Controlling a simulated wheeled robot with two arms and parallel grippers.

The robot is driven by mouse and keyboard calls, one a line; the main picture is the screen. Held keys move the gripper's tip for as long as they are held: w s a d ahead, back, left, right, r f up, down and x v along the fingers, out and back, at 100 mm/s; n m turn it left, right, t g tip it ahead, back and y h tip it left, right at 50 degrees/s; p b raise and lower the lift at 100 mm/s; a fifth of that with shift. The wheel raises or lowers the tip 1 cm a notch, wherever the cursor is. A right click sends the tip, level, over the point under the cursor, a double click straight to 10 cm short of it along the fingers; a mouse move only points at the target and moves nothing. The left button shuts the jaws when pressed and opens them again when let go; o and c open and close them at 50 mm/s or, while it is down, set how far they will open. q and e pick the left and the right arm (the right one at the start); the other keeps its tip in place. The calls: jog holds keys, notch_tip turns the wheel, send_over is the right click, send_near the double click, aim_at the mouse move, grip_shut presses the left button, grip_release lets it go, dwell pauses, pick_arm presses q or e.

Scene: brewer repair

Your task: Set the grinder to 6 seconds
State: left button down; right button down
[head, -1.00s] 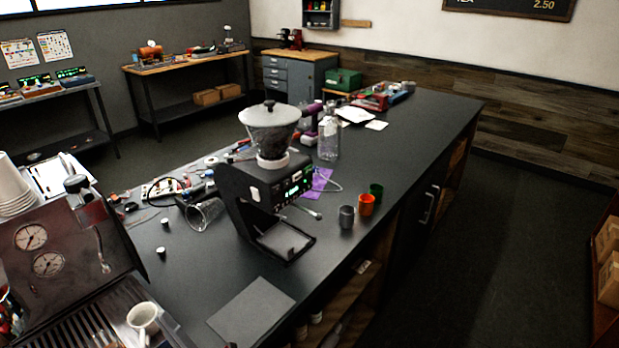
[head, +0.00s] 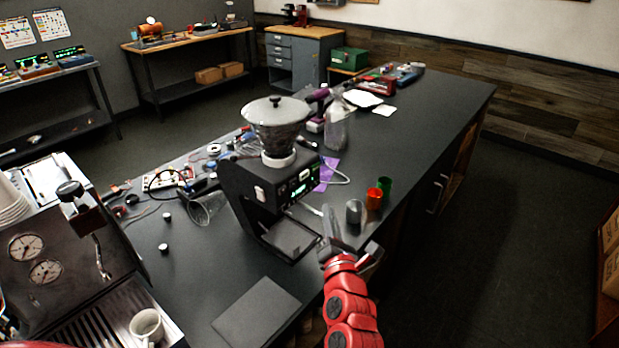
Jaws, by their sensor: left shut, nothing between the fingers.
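The grinder (head: 250,200) stands upright on the dark counter, with a clear hopper of dark beans (head: 277,135) under a pale lid. Its front panel (head: 304,182) faces right and has a small green-lit display and buttons; the digits are too small to read. My left gripper (head: 328,213) is shut and empty. In the picture it is just right of the grinder's base and below the panel, apart from the panel. My right gripper is not in view.
Grey (head: 354,212), orange (head: 374,198) and green (head: 385,186) cups stand right of the grinder, close to my gripper. A clear bottle (head: 336,128) stands behind. An espresso machine (head: 60,250) is at left. A dark mat (head: 256,312) lies in front.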

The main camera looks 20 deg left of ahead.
aim_at(293, 183)
pick_arm(q)
jog(key=shift+w+d+r+t+h, duration=0.2)
jog(key=shift+d+r+t+h, duration=0.1)
jog(key=shift+d+r, duration=0.35)
jog(key=shift+a+r, duration=0.1)
jog(key=shift+a, duration=0.05)
jog(key=w+a+p, duration=0.3)
jog(key=a+p, duration=0.4)
jog(key=a, duration=0.1)
jog(key=shift+p, duration=0.3)
jog(key=shift+a, duration=0.1)
jog(key=shift+w+a, duration=0.1)
jog(key=shift+a, duration=0.05)
dwell(1.4)
